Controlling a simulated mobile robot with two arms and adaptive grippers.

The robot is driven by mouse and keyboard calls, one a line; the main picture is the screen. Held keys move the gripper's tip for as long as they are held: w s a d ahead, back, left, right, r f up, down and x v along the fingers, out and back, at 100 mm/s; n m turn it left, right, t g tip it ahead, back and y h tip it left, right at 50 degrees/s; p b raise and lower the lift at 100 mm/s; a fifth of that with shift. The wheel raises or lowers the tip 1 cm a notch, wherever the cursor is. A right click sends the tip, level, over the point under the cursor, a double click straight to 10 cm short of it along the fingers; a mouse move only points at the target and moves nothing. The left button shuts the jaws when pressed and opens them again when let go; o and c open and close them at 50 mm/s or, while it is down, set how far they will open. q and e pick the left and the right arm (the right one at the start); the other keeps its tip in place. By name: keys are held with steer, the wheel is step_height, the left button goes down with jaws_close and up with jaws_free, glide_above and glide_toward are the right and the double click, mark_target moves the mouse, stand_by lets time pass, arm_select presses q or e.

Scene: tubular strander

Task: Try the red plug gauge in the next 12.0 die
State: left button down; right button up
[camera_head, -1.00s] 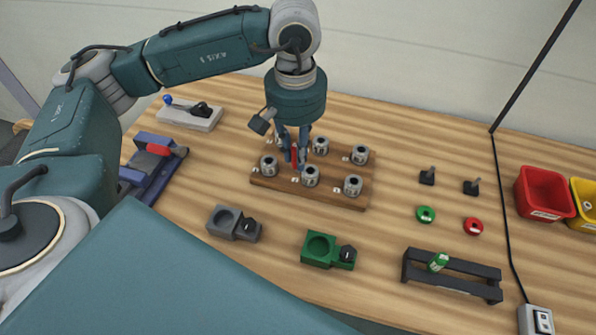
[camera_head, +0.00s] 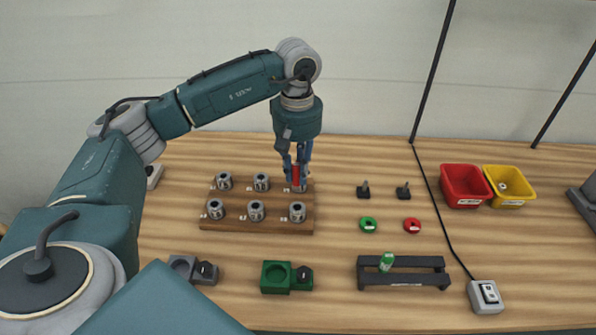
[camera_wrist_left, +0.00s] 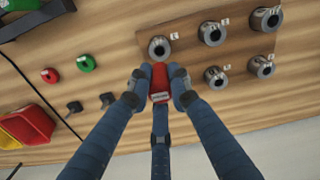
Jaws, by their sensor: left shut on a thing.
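My left gripper (camera_head: 296,178) is shut on the red plug gauge (camera_head: 295,172) and holds it upright at the back right die (camera_head: 302,186) of the wooden board (camera_head: 260,226). The gauge also shows red between the fingers in the left wrist view (camera_wrist_left: 159,80). The fingers and gauge partly cover that die, so I cannot tell whether the tip is in its bore. The other grey dies, such as the back middle die (camera_head: 261,182) and front right die (camera_head: 297,212), stand in two rows with small labels, too small to read. My right gripper is out of view.
A black rack (camera_head: 420,278) holds a green gauge (camera_head: 386,262). A green ring (camera_head: 368,225), a red ring (camera_head: 411,224) and two small black parts lie right of the board. A green fixture (camera_head: 276,277) is in front. Red (camera_head: 465,186) and yellow bins stand further right.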

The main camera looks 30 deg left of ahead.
mark_target(297, 189)
arm_select(q)
steer(key=shift+s+f+b, duration=0.1)
steer(key=shift+f+b, duration=0.8)
steer(key=shift+f, duration=0.15)
step_height(297, 189, down, 2)
steer(key=shift+b, duration=0.8)
steer(key=shift+f+b, duration=0.7)
steer(key=shift+f, duration=0.25)
steer(key=shift+f+b, duration=0.3)
steer(key=shift+f, duration=0.05)
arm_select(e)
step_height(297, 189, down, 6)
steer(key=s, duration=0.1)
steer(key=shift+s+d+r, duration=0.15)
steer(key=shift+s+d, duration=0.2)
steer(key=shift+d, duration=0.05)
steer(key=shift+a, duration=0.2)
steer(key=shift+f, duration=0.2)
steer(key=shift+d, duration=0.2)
